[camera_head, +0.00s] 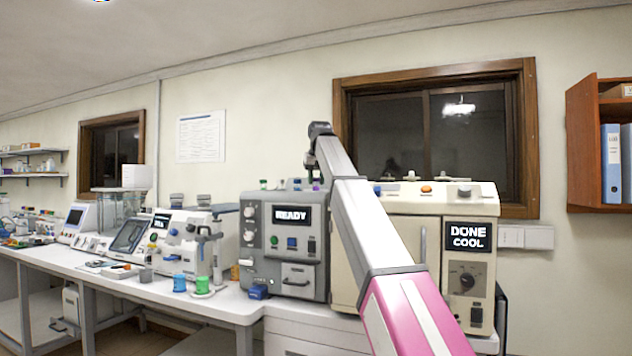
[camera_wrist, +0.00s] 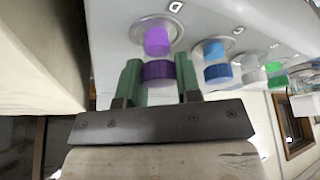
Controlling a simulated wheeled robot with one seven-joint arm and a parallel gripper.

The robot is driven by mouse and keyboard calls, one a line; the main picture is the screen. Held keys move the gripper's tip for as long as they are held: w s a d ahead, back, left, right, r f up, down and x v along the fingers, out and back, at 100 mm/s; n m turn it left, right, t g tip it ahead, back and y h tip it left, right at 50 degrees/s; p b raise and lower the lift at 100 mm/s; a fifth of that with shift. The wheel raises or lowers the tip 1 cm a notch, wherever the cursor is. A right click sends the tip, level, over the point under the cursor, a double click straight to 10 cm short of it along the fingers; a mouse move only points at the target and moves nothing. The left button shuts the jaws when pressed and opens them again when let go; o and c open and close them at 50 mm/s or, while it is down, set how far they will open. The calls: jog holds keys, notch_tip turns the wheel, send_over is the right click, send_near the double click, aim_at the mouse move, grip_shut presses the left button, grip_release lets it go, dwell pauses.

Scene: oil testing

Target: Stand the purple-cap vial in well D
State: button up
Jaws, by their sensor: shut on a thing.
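The purple-cap vial (camera_wrist: 158,72) is between the two green fingers of my gripper (camera_wrist: 158,60), which is shut on its cap. Its lighter purple body points away from the wrist camera, with its lower end inside the outline of a ringed well (camera_wrist: 174,23). The letter beside this well looks like D. I cannot tell whether the vial is fully seated.
Beside the purple vial, a blue-cap vial (camera_wrist: 218,73) stands in the neighbouring well, with a clear and a green one (camera_wrist: 275,70) farther along. The cream DONE COOL machine (camera_head: 470,205) adjoins on the right. Blue (camera_head: 180,283) and green (camera_head: 202,285) containers stand on the bench.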

jog(key=shift+f, duration=0.4)
jog(key=o, duration=0.9)
jog(key=shift+r, duration=0.15)
jog(key=v, duration=1.2)
